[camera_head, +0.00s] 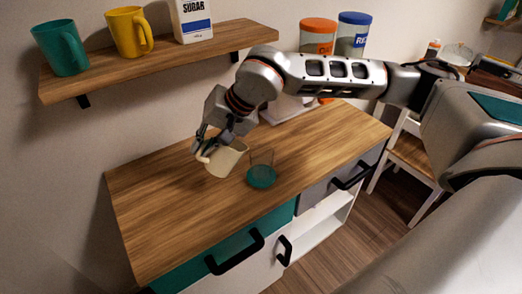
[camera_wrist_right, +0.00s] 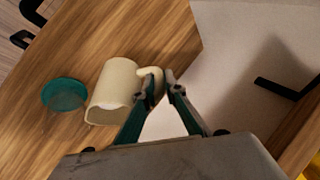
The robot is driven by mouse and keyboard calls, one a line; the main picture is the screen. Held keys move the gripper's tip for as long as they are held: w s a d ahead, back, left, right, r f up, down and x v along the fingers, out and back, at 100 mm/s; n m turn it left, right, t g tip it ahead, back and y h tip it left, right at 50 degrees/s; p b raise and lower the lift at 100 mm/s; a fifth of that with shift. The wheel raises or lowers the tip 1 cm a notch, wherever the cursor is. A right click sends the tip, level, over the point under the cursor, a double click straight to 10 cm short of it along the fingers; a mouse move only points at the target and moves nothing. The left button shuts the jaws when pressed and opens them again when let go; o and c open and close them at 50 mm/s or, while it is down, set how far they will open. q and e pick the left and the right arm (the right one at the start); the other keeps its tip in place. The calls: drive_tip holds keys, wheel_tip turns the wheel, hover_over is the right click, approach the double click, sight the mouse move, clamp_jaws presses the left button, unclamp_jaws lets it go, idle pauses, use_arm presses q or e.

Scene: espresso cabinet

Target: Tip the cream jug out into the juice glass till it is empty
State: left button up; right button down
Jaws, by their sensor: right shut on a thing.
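The cream jug (camera_head: 227,158) is a pale cream-coloured jug with a handle, held over the wooden counter and tilted. My right gripper (camera_head: 203,150) is shut on its handle; the wrist view shows the fingers (camera_wrist_right: 161,88) closed at the handle of the jug (camera_wrist_right: 113,88). Something white shows at its mouth in the wrist view. The juice glass (camera_head: 262,174) is clear with a teal bottom and stands on the counter just right of the jug. It also shows in the wrist view (camera_wrist_right: 65,95), left of the jug. No stream is visible between them. My left gripper is out of view.
The wooden counter (camera_head: 160,215) is clear at its left and front. A shelf (camera_head: 150,68) above holds a teal mug (camera_head: 62,50), a yellow mug (camera_head: 128,32) and a sugar box (camera_head: 192,20). Two lidded jars (camera_head: 318,38) (camera_head: 353,32) stand behind my right arm.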

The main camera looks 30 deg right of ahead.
sight(216, 148)
drive_tip(key=shift+d+r+y, duration=0.3)
drive_tip(key=shift+d, duration=0.2)
drive_tip(key=shift+d+r+y, duration=0.15)
drive_tip(key=shift+r+y, duration=0.15)
drive_tip(key=shift+s+d+r+y, duration=0.15)
drive_tip(key=shift+d+r+y, duration=0.15)
drive_tip(key=shift+d+r, duration=0.15)
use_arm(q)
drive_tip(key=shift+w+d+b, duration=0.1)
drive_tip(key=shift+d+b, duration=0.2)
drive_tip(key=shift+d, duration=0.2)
use_arm(e)
drive_tip(key=shift+d+r+m+t+y, duration=0.3)
drive_tip(key=shift+d+r+y, duration=0.1)
drive_tip(key=shift+r+y, duration=0.25)
drive_tip(key=shift+d+r+y+b, duration=0.2)
drive_tip(key=shift+d+y+b, duration=0.1)
drive_tip(key=shift+d+y, duration=0.05)
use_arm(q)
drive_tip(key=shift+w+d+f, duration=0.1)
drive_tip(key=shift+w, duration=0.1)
use_arm(e)
drive_tip(key=shift+d+r, duration=0.1)
drive_tip(key=shift+r, duration=0.05)
